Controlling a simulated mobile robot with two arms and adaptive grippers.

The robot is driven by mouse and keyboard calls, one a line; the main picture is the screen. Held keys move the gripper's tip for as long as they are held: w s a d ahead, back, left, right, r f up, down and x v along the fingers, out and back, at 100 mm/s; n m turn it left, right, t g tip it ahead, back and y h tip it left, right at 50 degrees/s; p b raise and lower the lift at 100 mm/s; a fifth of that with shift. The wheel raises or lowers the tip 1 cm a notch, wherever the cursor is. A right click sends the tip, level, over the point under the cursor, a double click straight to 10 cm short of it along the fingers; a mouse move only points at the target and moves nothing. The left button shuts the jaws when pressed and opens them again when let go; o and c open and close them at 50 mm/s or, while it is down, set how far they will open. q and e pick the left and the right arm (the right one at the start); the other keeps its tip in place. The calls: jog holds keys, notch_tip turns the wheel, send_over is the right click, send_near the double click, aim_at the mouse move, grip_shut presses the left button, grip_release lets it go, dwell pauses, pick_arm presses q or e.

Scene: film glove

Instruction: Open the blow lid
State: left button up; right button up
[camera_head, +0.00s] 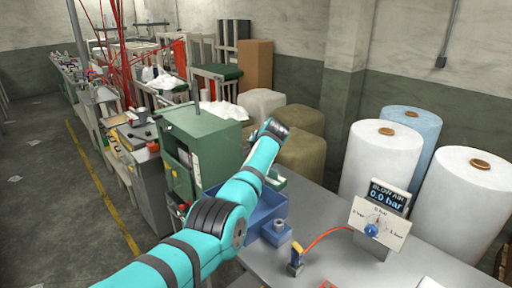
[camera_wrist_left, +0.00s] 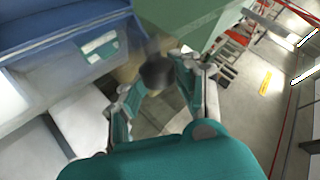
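My teal left arm reaches across the head view, and its gripper is hidden there behind the arm. In the left wrist view my left gripper (camera_wrist_left: 157,82) has its two fingers spread apart. A dark round knob (camera_wrist_left: 157,71) shows between and just beyond the fingertips; I cannot tell whether they touch it. Near it is a green surface (camera_wrist_left: 185,15). I cannot tell for certain which part is the blow lid. A blow air display (camera_head: 389,196) reads 0.0 bar, above a dial panel (camera_head: 398,222). My right gripper is out of view.
A blue bin (camera_head: 262,212) sits on the grey table (camera_head: 345,262) beside the green machine cabinet (camera_head: 212,132). An orange hose (camera_head: 325,234) runs from a small fitting (camera_head: 295,259) towards the dial panel. White film rolls (camera_head: 380,160) stand behind the table.

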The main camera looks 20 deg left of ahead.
pick_arm(q)
jog(key=o, duration=0.4)
jog(key=shift+s+d+r, duration=0.15)
jog(key=shift+s+d, duration=0.1)
jog(key=shift+d, duration=0.1)
jog(key=shift+o, duration=0.2)
jog(key=shift+a+f, duration=0.2)
jog(key=shift+a, duration=0.05)
jog(key=shift+a+f, duration=0.1)
jog(key=shift+a, duration=0.1)
jog(key=v, duration=1.2)
jog(key=shift+d, duration=0.25)
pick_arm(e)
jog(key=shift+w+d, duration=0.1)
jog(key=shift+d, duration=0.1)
